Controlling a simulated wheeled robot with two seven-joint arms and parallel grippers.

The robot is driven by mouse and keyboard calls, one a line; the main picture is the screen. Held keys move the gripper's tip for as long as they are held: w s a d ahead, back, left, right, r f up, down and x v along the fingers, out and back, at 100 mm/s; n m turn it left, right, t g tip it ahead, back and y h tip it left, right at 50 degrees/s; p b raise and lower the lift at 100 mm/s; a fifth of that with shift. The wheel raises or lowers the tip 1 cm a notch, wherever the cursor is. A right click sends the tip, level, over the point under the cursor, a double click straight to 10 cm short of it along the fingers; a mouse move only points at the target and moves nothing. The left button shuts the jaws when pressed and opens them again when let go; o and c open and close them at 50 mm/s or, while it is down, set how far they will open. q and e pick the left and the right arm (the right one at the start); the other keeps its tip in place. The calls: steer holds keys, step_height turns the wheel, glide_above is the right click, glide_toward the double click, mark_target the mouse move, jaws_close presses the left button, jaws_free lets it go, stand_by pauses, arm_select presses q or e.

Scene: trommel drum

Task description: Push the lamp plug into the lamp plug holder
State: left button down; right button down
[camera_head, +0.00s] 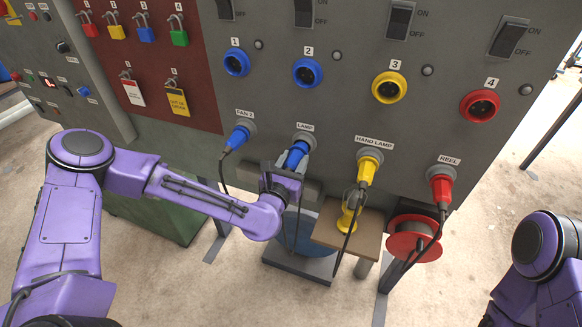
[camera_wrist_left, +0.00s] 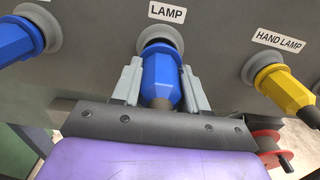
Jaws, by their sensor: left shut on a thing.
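The blue lamp plug (camera_head: 297,153) is at the lamp plug holder (camera_head: 303,138), the grey round fitting under the "LAMP" label on the panel. In the left wrist view the lamp plug (camera_wrist_left: 160,77) points up into the lamp plug holder (camera_wrist_left: 160,46), its front end inside the ring. How deep it sits cannot be told. My left gripper (camera_head: 296,160) is shut on the plug; its two grey fingers stand on either side of it in the left wrist view (camera_wrist_left: 159,82). My right arm shows at the lower right, but its gripper is out of view.
A blue plug (camera_head: 238,137) labelled "FAN 2" is left of the lamp plug. A yellow hand lamp plug (camera_head: 367,168) and a red reel plug (camera_head: 440,185) are to the right, with hanging cables. A small wooden shelf (camera_head: 330,236) and a red reel (camera_head: 400,245) stand below.

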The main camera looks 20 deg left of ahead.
arm_select(q)
steer(key=shift+w, duration=0.55)
steer(key=shift+b, duration=0.9)
stand_by(1.5)
steer(key=shift+w, duration=0.3)
stand_by(0.3)
steer(key=c, duration=0.5)
jaws_free()
steer(key=shift+r, duration=0.1)
steer(key=shift+s, duration=0.1)
steer(key=shift+s+b, duration=0.3)
steer(key=s+b, duration=0.3)
steer(key=s, duration=0.6)
steer(key=shift+s, duration=0.4)
